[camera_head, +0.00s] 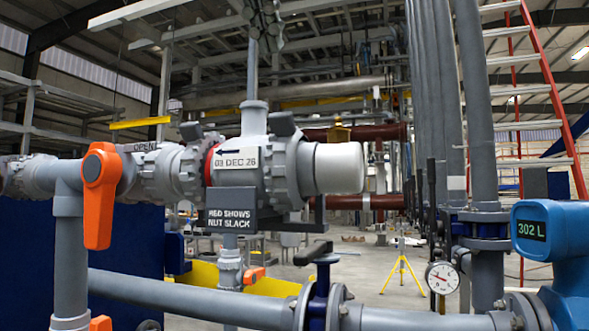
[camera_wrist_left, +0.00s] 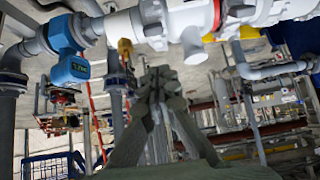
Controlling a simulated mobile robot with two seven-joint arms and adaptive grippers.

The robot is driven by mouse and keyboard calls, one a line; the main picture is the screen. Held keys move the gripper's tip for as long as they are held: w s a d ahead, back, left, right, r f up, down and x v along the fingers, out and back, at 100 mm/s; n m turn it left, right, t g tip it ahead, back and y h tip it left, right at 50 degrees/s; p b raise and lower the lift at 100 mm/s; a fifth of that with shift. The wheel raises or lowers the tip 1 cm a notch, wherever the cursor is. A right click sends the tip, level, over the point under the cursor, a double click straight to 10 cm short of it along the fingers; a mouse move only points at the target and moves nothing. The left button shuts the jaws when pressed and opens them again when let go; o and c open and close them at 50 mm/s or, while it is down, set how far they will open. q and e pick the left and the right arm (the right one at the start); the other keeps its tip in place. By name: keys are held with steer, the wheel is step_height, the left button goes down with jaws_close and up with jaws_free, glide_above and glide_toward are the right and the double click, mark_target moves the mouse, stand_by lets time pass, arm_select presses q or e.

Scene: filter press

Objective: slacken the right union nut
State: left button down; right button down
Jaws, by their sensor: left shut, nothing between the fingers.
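The grey valve body (camera_head: 236,178) carries a "03 DEC 26" label and a "RED SHOWS NUT SLACK" plate (camera_head: 231,219). The right union nut (camera_head: 284,172) is a lugged grey ring with a dark handle tab on top, and no red shows beside it. The left union nut (camera_head: 192,168) has a red band (camera_head: 209,165) bared at its right side. My left gripper (camera_head: 264,22) is above the body, apart from the nuts. In the left wrist view it (camera_wrist_left: 158,80) is shut and empty, with a lugged nut (camera_wrist_left: 152,22) behind it. My right gripper is not in view.
An orange lever (camera_head: 99,195) marked OPEN stands left of the nuts. A light cylinder (camera_head: 340,168) juts out right of the right nut. Vertical grey pipes (camera_head: 478,110) and a blue meter reading 302 L (camera_head: 548,240) stand at right. A horizontal pipe (camera_head: 190,300) runs below.

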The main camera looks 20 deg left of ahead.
mark_target(279, 113)
arm_select(q)
steer(key=x, duration=0.4)
steer(key=f+x, duration=0.1)
steer(key=x, duration=0.2)
steer(key=shift+s, duration=0.4)
steer(key=shift+w+f+b, duration=0.4)
steer(key=shift+f+b, duration=0.05)
steer(key=shift+b, duration=0.35)
steer(key=shift+w+f, duration=0.1)
steer(key=shift+w, duration=0.05)
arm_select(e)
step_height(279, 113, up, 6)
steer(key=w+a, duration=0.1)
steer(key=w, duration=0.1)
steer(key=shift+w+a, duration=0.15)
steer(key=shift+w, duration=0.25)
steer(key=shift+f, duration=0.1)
